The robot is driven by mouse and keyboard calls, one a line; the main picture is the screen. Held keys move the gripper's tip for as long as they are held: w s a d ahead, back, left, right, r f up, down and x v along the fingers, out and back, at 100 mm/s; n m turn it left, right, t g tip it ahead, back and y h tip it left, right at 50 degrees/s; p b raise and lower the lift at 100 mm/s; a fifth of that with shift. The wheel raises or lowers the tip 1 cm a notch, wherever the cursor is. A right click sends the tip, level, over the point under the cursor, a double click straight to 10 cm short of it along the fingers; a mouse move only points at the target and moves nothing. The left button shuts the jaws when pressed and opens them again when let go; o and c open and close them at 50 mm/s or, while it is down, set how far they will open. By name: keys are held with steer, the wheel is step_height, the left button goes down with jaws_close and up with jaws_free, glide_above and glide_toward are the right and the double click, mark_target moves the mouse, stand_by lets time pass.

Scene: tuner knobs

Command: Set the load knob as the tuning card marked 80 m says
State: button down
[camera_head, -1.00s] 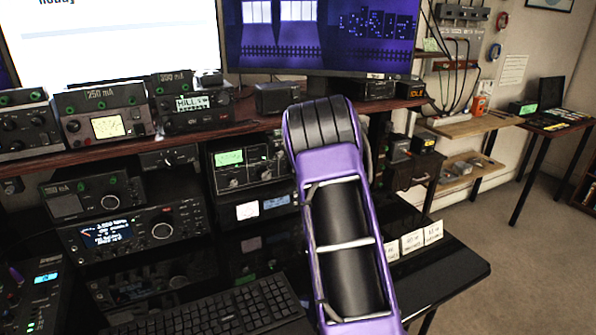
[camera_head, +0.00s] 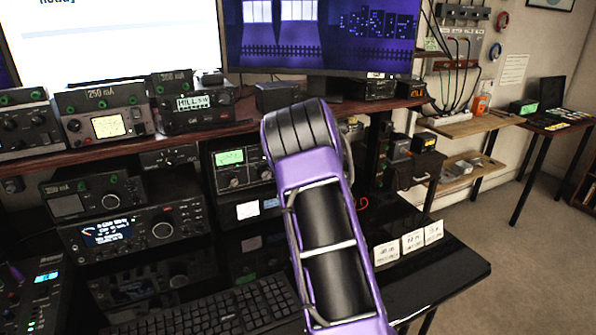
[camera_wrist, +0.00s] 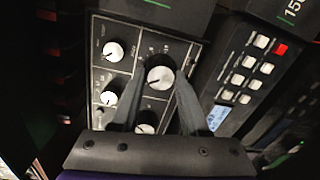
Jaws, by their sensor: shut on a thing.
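In the wrist view, a dark tuner panel (camera_wrist: 122,68) carries several knobs with pale caps. My gripper (camera_wrist: 162,80) has its two dark fingers on either side of the larger knob (camera_wrist: 160,76) at the panel's upper right and is shut on it. The knob's label is too blurred to read. Three small white cards stand on the lower desk in the head view: a left card (camera_head: 387,252), a middle card (camera_head: 412,241) and a right card (camera_head: 433,232). Their writing is too small to read surely. My arm hides my gripper in the head view.
Smaller knobs (camera_wrist: 113,51) sit left of the held knob, and another (camera_wrist: 145,128) is partly behind the fingers. A unit with grey buttons and one red button (camera_wrist: 281,49) is close on the right. A keyboard (camera_head: 215,310) lies on the lower desk.

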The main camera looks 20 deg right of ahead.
stand_by(0.3)
steer(key=shift+c, duration=2.1)
jaws_free()
steer(key=shift+s, duration=0.1)
steer(key=s, duration=1.7)
steer(key=shift+d+r, duration=0.15)
steer(key=shift+r, duration=0.2)
steer(key=shift+s, duration=0.1)
